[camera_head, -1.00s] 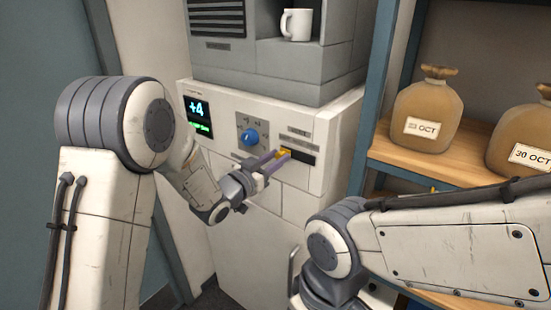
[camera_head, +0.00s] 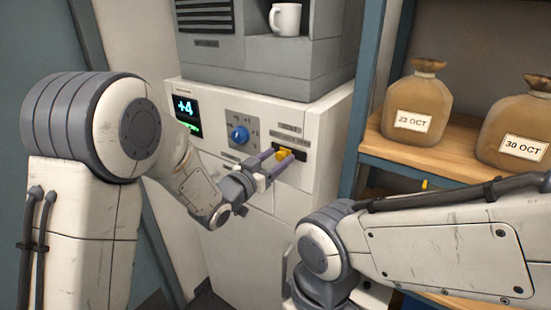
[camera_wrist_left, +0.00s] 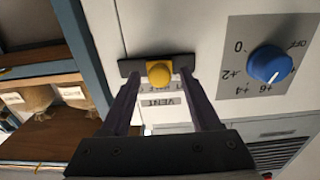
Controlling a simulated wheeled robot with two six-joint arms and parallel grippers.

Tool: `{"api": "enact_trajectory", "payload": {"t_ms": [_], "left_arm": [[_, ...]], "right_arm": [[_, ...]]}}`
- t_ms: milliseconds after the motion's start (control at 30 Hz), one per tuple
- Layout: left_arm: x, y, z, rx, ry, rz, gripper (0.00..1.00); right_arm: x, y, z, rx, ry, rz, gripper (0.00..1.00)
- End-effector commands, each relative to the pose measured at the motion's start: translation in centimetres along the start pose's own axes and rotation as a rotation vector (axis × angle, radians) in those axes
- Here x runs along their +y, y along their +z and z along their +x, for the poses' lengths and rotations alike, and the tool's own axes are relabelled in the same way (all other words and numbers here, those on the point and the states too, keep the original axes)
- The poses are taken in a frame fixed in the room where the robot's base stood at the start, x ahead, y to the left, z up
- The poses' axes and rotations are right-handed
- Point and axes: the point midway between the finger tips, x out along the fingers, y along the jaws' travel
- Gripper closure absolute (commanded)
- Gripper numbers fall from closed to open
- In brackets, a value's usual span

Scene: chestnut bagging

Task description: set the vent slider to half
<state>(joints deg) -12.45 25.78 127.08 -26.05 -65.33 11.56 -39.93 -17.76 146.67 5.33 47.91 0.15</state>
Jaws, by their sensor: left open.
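The vent slider has a yellow knob (camera_head: 284,155) in a short dark horizontal slot (camera_head: 303,156) on the white machine front, under a VENT label. In the left wrist view, which is upside down, the yellow knob (camera_wrist_left: 159,73) sits near the middle of the black slot (camera_wrist_left: 128,66). My left gripper (camera_head: 279,153) is open at the slot. Its two fingers (camera_wrist_left: 159,84) stand on either side of the knob, with a gap seen on each side in the wrist view. My right gripper is out of view; only my right arm shows.
A white mug (camera_head: 286,19) stands in a recess above. A shelf (camera_head: 420,152) at right holds brown sacks (camera_head: 418,106) labelled with dates.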

Motion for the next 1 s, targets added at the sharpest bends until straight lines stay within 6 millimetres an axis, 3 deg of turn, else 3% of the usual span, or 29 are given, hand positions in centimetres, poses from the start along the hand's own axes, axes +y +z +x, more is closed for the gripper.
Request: {"api": "enact_trajectory", "payload": {"t_ms": [167,633,1000], "left_arm": [[-0.1,0.1,-0.8,0.001,-0.001,0.001,0.37],[-0.2,0.2,-9.2,0.001,-0.003,0.001,0.37],[-0.1,0.0,-10.4,0.0,-0.001,0.0,0.37]], "right_arm": [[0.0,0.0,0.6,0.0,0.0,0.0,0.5],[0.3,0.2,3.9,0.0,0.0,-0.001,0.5],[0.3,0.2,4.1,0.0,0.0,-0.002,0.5]]}}
